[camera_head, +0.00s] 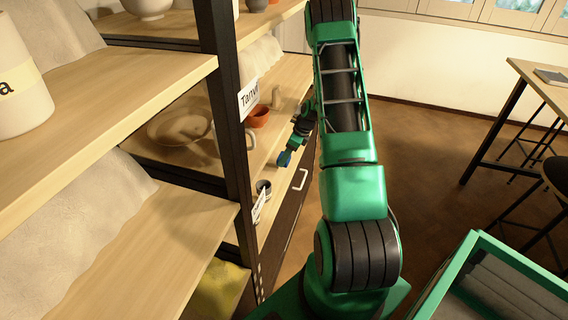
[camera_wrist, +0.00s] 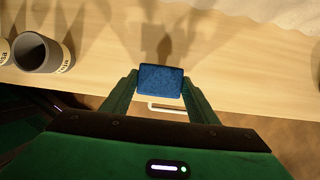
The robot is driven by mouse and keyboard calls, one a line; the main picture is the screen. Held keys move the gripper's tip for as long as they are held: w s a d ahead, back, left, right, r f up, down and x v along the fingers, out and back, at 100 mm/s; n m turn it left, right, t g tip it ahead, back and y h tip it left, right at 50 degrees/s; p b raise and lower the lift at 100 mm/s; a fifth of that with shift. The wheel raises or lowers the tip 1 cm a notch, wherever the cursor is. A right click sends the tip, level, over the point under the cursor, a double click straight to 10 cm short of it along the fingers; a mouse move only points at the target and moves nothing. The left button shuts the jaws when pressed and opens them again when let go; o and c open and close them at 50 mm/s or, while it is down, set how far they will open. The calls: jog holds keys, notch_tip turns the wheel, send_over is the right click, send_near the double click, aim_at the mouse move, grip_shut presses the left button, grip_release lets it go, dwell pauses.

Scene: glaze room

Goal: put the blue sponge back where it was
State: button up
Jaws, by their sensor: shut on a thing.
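The blue sponge (camera_wrist: 161,81) is held between the two fingers of my gripper (camera_wrist: 160,88) in the wrist view. My gripper is shut on it, over the front part of a wooden shelf (camera_wrist: 215,80). A shadow falls on the shelf behind the sponge; I cannot tell whether the sponge touches the board. In the head view the sponge (camera_head: 284,158) is a small blue patch at the end of my arm, beside the shelf's front edge. My gripper (camera_head: 287,152) is small and partly hidden there.
A dark grey cup (camera_wrist: 40,54) with a pale label stands left on the shelf. An orange-red pot (camera_head: 258,116) and a pale plate (camera_head: 180,128) are farther back. A dark shelf post (camera_head: 228,130) stands left of my arm.

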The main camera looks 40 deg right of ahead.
jog(key=shift+w+a+f, duration=0.1)
jog(key=shift+w+f, duration=0.05)
jog(key=shift+f, duration=1.6)
jog(key=o, duration=1.3)
jog(key=shift+f, duration=0.1)
